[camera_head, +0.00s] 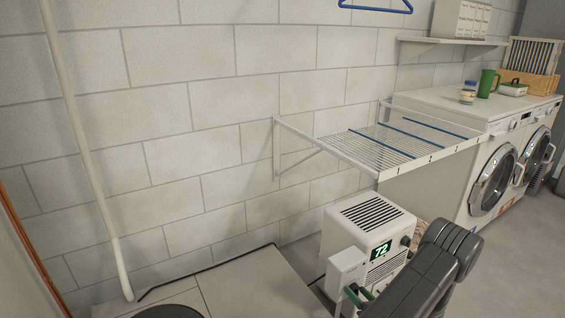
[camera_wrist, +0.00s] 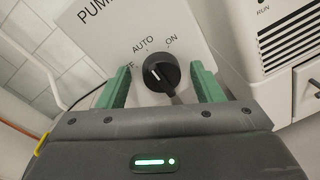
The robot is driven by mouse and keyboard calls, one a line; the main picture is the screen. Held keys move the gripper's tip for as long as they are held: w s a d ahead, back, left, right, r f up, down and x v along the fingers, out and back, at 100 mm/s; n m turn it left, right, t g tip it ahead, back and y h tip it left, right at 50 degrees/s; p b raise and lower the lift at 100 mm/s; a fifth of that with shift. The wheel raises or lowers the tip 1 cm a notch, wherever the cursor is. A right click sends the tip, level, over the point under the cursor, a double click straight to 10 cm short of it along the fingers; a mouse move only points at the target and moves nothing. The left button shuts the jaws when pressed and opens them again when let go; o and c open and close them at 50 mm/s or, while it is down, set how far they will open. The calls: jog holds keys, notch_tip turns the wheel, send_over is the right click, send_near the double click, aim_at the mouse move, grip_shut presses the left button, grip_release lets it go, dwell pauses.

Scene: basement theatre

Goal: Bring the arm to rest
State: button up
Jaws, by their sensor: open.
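In the wrist view my gripper (camera_wrist: 160,82) is open, with one green finger on each side of a black rotary knob (camera_wrist: 161,72). Clear gaps show between knob and fingers; how deep the fingertips reach is hard to tell. The knob sits on a white control box (camera_wrist: 185,30) marked PUMP, AUTO and ON, with a third label partly covered. Its white mark points to the upper left. In the head view my dark arm comes in at the lower right, and the green fingers (camera_head: 356,296) show at the small white box (camera_head: 347,267); the knob is hidden there.
A white dehumidifier (camera_head: 372,220) reading 72 stands close beside the control box. A wire drying rack (camera_head: 385,145) juts from the block wall above it. Washing machines (camera_head: 475,150) stand to the right. A white pipe (camera_head: 85,150) runs down the left wall. Open floor lies at right.

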jog(key=n, duration=0.3)
jog(key=shift+n+p, duration=0.3)
jog(key=shift+p, duration=0.05)
jog(key=n+p, duration=0.2)
jog(key=n, duration=0.2)
jog(key=shift+s+a+t, duration=0.1)
jog(key=shift+a+t, duration=0.05)
jog(key=shift+t, duration=0.15)
jog(key=shift+s+n, duration=0.25)
jog(key=shift+n, duration=0.25)
jog(key=p+v, duration=0.1)
jog(key=v, duration=0.8)
jog(key=shift+w+f, duration=0.1)
